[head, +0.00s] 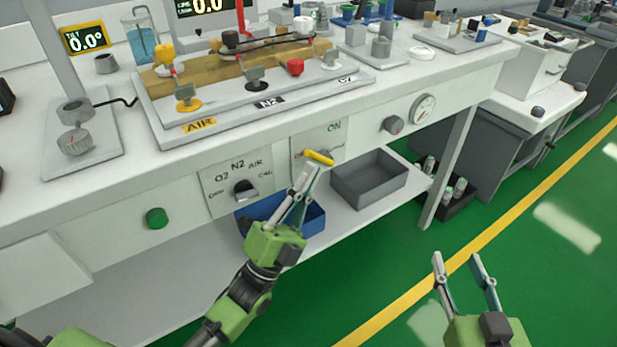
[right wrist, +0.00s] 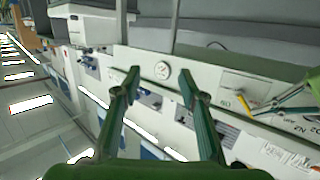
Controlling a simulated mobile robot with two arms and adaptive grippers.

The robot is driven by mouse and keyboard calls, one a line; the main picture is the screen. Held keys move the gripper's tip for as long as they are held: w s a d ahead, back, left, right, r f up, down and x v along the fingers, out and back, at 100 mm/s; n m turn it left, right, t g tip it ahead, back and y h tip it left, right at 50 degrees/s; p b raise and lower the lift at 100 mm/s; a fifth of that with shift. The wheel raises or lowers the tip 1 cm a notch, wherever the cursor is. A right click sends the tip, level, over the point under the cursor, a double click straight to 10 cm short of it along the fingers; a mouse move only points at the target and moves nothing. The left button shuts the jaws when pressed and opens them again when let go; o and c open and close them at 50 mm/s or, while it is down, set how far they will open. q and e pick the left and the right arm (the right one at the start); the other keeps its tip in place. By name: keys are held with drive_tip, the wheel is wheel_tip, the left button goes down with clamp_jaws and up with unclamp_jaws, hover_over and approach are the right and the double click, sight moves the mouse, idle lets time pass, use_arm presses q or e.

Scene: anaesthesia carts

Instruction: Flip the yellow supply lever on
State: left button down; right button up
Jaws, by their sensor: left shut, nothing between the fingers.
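The yellow supply lever (head: 319,158) is on a pale plate marked ON at its upper right, on the bench's front panel. In the head view it slants down to the right, away from the ON mark. It also shows in the right wrist view (right wrist: 243,104). My left gripper (head: 311,169) is shut and empty, its fingertips just below the lever; I cannot tell if they touch it. The fingers hide the lower part of the plate. My right gripper (head: 459,256) is open and empty over the green floor, well away from the panel.
Left of the lever is a black selector knob (head: 245,188) and a green button (head: 156,218). To the right are a grey knob (head: 393,125) and a gauge (head: 424,108). A blue bin (head: 314,222) and a grey bin (head: 361,198) stand on the shelf below.

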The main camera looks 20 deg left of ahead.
idle(0.3)
